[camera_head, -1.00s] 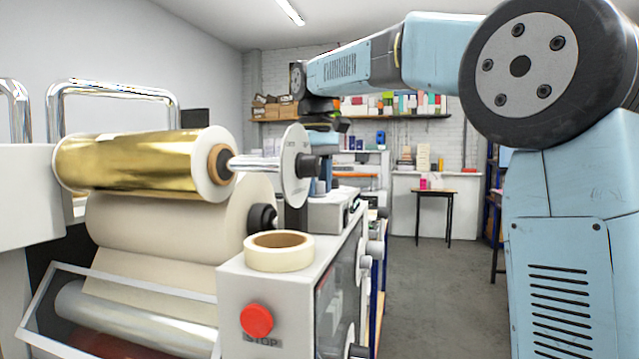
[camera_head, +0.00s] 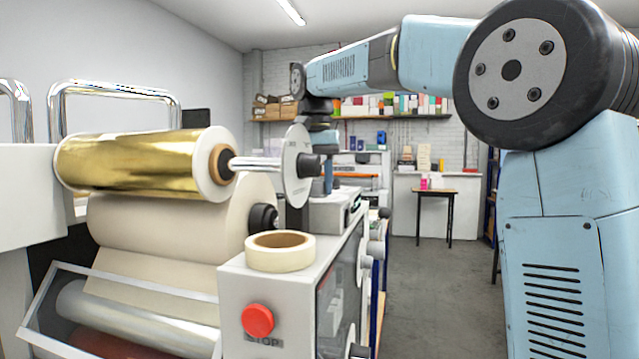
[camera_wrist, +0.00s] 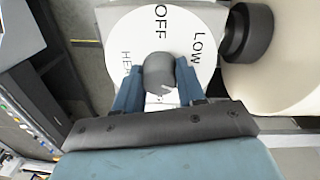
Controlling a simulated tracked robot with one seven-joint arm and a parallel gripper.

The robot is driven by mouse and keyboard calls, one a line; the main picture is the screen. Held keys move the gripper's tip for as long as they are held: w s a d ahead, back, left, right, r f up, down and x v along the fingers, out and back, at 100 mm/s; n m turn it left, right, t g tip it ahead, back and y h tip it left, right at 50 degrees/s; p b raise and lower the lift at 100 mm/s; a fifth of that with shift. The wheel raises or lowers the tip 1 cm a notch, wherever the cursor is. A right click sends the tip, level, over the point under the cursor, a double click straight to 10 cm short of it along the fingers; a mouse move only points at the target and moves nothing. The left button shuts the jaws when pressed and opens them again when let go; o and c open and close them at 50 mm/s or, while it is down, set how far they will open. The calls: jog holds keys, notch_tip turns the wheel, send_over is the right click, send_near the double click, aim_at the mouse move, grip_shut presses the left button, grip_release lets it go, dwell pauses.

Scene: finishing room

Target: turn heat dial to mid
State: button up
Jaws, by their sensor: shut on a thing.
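The heat dial (camera_wrist: 129,33) is a white disc in the wrist view, marked OFF, LOW and a partly covered word starting HE. Its grey knob (camera_wrist: 160,72) is at the centre and bears a small light line pointing to the lower right. My gripper (camera_wrist: 160,88) is shut on the knob, one blue finger on each side. My gripper hides the lower part of the dial. In the head view the dial (camera_head: 296,165) is seen nearly edge-on, with its dark knob (camera_head: 309,167) facing right and my wrist above it.
A gold foil roll (camera_head: 130,163) is left of the dial, with a cream roll (camera_head: 170,222) below. A tape roll (camera_head: 280,253) lies on the machine housing near a red STOP button (camera_head: 258,320). Open floor (camera_head: 430,290) lies to the right.

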jog(key=shift+r+m, duration=0.1)
jog(key=shift+m, duration=0.5)
jog(key=o, duration=1.1)
jog(key=shift+c, duration=0.2)
notch_tip(320, 180, up, 12)
jog(key=shift+a, duration=0.2)
jog(key=shift+w, duration=0.1)
